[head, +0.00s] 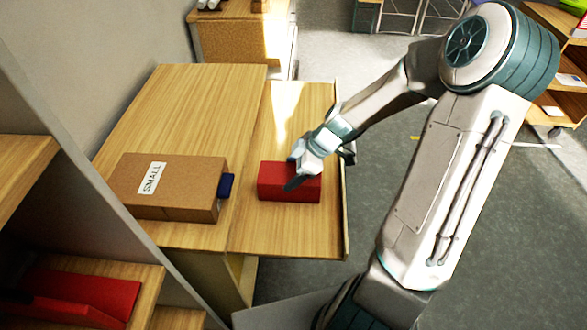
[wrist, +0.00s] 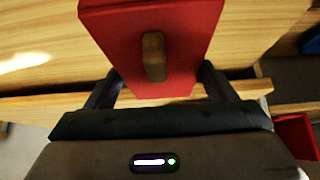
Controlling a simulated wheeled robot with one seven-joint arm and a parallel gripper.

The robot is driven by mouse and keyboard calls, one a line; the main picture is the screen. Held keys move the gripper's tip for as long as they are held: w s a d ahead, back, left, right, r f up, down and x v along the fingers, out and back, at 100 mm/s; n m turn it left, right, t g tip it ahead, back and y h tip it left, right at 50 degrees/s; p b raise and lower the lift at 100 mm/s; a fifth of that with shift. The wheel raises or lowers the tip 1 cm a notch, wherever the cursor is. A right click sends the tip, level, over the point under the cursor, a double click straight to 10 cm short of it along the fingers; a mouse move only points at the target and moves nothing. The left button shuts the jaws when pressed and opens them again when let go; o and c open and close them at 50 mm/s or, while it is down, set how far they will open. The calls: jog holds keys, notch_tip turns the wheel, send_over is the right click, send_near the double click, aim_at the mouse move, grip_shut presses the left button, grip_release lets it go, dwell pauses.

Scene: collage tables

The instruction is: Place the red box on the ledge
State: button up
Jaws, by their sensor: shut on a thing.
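The red box (head: 275,184) is at the right part of the wooden table, over the lighter wooden strip (head: 290,235) along its right edge, which may be the ledge. I cannot tell whether the box rests on it or is just above. My gripper (head: 303,172) reaches in from the right and is shut on the red box. In the wrist view the red box (wrist: 120,45) fills the space between the fingers of my gripper (wrist: 158,88), one on each side. A small brown wooden knob (wrist: 153,57) shows on its face. The far finger is partly hidden in the head view.
A brown labelled box (head: 170,188) lies left of the red box, with a dark blue piece (head: 227,186) at its side. A red object (head: 85,298) lies on a shelf at lower left. The table's back (head: 200,95) is clear. A raised rim (head: 343,215) bounds the right edge.

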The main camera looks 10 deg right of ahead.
jog(key=shift+f, duration=0.1)
jog(key=o, duration=1.3)
jog(key=v, duration=1.2)
jog(key=shift+s+a+r+m+t+h, duration=0.15)
jog(key=shift+s+a+r+m+h, duration=0.85)
jog(key=shift+s+m, duration=1.55)
jog(key=shift+s+a+r+m+t+h, duration=0.2)
jog(key=shift+s+a+r+m+h, duration=0.8)
jog(key=shift+s+m, duration=1.6)
jog(key=shift+s+a+r+m+t+h, duration=0.15)
jog(key=shift+s+a+r+m+h, duration=0.7)
jog(key=shift+s+r+m, duration=1.6)
